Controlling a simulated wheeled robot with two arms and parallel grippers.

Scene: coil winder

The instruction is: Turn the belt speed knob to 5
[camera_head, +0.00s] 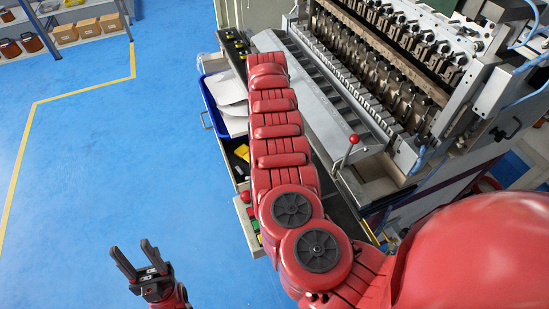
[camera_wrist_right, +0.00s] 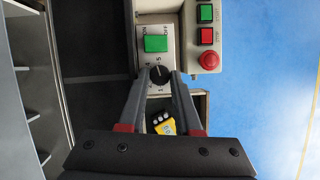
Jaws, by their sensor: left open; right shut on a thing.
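The black belt speed knob (camera_wrist_right: 160,74) sits on a light grey panel in the right wrist view, with small printed numbers around it. A 5 shows just above it, but its pointer is too small to read. My right gripper (camera_wrist_right: 161,79) has its two grey fingers on either side of the knob and is shut on it. In the head view, my red arm hides the right gripper and the knob. My left gripper (camera_head: 131,248) is open and empty over the blue floor at lower left, away from the machine.
A green ON/OFF switch (camera_wrist_right: 156,44) is just above the knob. A green button (camera_wrist_right: 205,13), a red button (camera_wrist_right: 207,36) and a round red button (camera_wrist_right: 209,61) are close at right. A yellow object (camera_wrist_right: 164,126) lies below. The coil winder (camera_head: 400,60) fills the upper right.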

